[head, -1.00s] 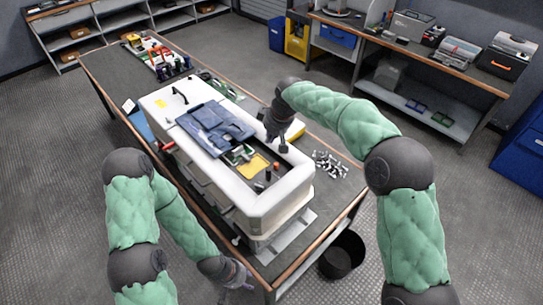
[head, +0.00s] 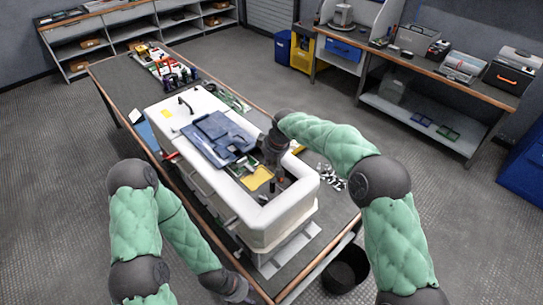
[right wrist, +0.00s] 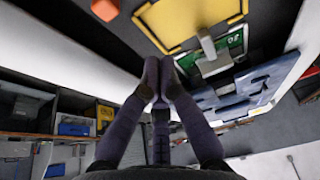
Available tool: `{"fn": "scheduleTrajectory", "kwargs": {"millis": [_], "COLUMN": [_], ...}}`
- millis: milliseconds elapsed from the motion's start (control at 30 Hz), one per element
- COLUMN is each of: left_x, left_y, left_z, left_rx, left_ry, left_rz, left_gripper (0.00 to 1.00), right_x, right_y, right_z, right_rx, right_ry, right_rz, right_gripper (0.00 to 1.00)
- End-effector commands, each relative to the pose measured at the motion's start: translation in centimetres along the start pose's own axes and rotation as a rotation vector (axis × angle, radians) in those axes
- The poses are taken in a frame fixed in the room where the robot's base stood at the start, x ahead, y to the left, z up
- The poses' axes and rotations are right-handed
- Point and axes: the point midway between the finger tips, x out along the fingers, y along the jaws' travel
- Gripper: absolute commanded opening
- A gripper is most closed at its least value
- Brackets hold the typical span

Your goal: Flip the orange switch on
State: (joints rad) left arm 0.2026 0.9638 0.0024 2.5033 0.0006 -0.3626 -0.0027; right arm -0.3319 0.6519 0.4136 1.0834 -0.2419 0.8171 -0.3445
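A large white open-topped housing (head: 282,212) stands on the workbench, with a yellow plate (head: 257,178) and small parts inside. A small orange-red knob (head: 281,179) shows inside near its right wall; I cannot tell for sure that it is the orange switch. A red-orange round part (right wrist: 105,9) shows at the top edge of the right wrist view. My right gripper (head: 270,165) points down into the housing, beside the yellow plate. In the right wrist view its fingertips (right wrist: 159,72) are together, with nothing visible between them. My left gripper (head: 240,292) hangs low by the bench's front edge; its fingers are unclear.
A blue folded cover (head: 215,136) lies over the housing's middle. A green board with a grey bracket (right wrist: 208,45) is close to my right fingertips. Loose metal parts (head: 332,178) lie right of the housing. A black bin (head: 345,270) stands on the floor.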

Motion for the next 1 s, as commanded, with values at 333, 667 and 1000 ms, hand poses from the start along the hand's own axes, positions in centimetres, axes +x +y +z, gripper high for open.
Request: {"fn": "scheduleTrajectory", "kwargs": {"millis": [333, 667, 1000], "left_x": [0.3, 0.5, 0.5], "left_y": [-0.1, -0.2, -0.2], "left_z": [0.0, 0.0, 0.0], "left_rx": [0.0, 0.0, 0.0], "left_ry": [0.0, 0.0, 0.0], "left_rz": [0.0, 0.0, 0.0], "left_gripper": [0.4, 0.4, 0.4], "right_x": [1.3, 0.7, 0.6], "right_y": [0.1, 0.0, 0.0], "right_z": [1.8, 3.7, 3.8], "right_rx": [0.001, 0.0, 0.0], "right_ry": [0.0, 0.001, 0.001], "right_rz": [0.001, 0.001, 0.0], "right_gripper": [0.0, 0.0, 0.0]}}
